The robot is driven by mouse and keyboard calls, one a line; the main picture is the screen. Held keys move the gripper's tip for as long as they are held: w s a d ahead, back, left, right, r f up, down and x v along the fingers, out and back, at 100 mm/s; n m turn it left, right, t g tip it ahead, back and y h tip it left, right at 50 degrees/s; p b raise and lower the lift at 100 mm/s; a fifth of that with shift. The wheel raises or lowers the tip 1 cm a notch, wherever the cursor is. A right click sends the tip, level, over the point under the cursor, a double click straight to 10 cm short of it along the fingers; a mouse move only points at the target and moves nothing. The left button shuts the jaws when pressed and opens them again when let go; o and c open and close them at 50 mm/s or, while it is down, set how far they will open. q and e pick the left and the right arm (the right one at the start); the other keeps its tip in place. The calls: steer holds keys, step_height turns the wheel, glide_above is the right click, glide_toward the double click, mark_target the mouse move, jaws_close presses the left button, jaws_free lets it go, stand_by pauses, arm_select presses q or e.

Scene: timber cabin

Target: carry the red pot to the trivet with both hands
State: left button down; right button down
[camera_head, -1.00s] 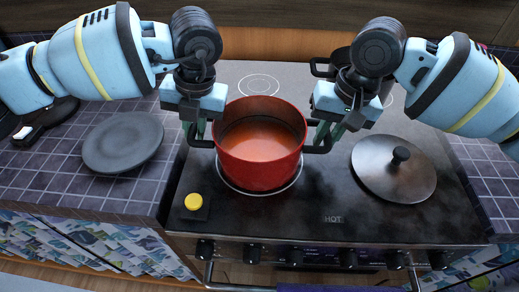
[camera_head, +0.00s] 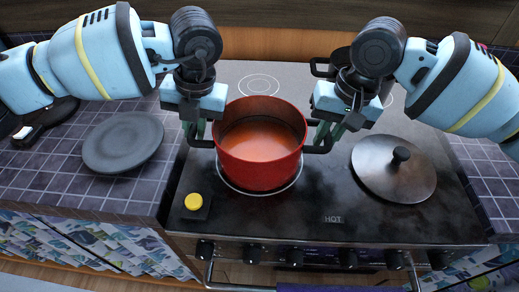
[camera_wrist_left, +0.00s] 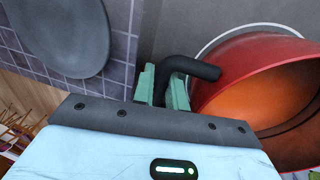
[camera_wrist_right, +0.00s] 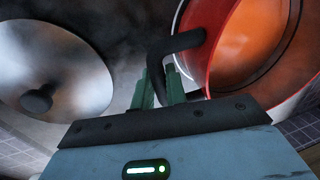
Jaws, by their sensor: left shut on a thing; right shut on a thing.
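The red pot (camera_head: 262,172), holding orange-red liquid, is upright over a ringed burner on the stove. My left gripper (camera_head: 196,133) is shut on the pot's left black handle, which also shows in the left wrist view (camera_wrist_left: 198,69). My right gripper (camera_head: 325,132) is shut on the right black handle, which shows in the right wrist view (camera_wrist_right: 180,43). A flat dark grey round disc (camera_head: 123,142), which looks like the trivet, lies empty on the tiled counter left of the stove. I cannot tell whether the pot's base touches the stove.
A metal lid (camera_head: 378,172) with a black knob lies on the stove to the right. Another dark pot (camera_head: 322,66) stands behind my right gripper. A yellow knob on a black block (camera_head: 194,203) is at the front left.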

arm_select(q)
steer(key=shift+w+a+r, duration=0.1)
steer(key=shift+r, duration=0.1)
arm_select(e)
steer(key=shift+w+d+r, duration=0.1)
steer(key=shift+r, duration=0.1)
